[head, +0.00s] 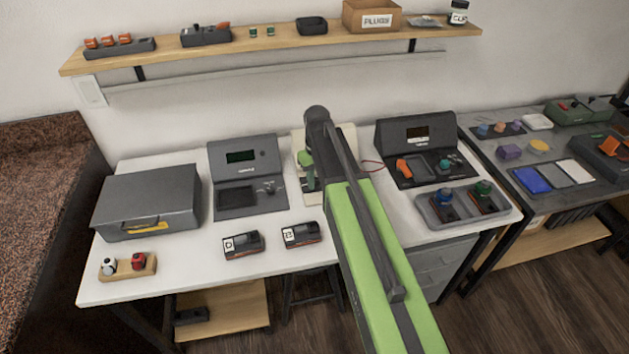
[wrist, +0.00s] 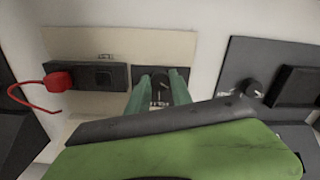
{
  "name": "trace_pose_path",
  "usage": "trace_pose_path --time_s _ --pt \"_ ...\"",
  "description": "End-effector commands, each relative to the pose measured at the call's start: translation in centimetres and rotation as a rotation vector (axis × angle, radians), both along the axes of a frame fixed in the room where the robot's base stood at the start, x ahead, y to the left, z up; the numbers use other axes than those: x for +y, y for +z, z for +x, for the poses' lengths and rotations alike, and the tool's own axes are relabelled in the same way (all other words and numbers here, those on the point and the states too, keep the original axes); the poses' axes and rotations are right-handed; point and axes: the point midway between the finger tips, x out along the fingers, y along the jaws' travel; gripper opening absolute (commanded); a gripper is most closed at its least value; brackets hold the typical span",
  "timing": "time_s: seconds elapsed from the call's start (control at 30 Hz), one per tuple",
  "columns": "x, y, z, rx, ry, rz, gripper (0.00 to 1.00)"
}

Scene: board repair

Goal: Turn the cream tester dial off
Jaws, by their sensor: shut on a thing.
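The cream tester (head: 349,137) stands at the back of the white table, mostly hidden behind my arm in the head view. In the wrist view its cream panel (wrist: 120,42) fills the upper left. Its dark dial (wrist: 160,86) sits on a small black plate with tiny white marks at its lower edge. My gripper (wrist: 159,84) is shut on the dial, one green finger on each side of it. It also shows in the head view (head: 308,170), in front of the tester. The dial's pointer direction and the marks are too small to read.
A red plug (wrist: 59,82) with a red lead sits left of the dial. A grey unit with another knob (wrist: 249,88) stands to the right. In the head view, grey testers (head: 245,160) (head: 417,130) flank the cream one. Two black packs (head: 243,245) (head: 302,235) lie in front.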

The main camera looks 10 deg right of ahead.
Motion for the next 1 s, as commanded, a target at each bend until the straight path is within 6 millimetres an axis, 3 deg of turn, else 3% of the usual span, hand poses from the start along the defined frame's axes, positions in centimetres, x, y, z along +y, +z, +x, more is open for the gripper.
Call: trace_pose_path --time_s 0.17,0.2,0.37,0.77,1.0 --pt "0.1 0.0 0.2 -0.005 0.001 0.001 0.0" --pt "0.1 0.0 0.2 -0.005 0.001 0.001 0.28" --pt "0.0 0.0 0.1 -0.004 0.0 0.001 0.48" --pt "0.0 0.6 0.0 -0.001 -0.001 0.0 0.48" --pt "0.0 4.2 0.0 -0.001 -0.001 0.0 0.48"
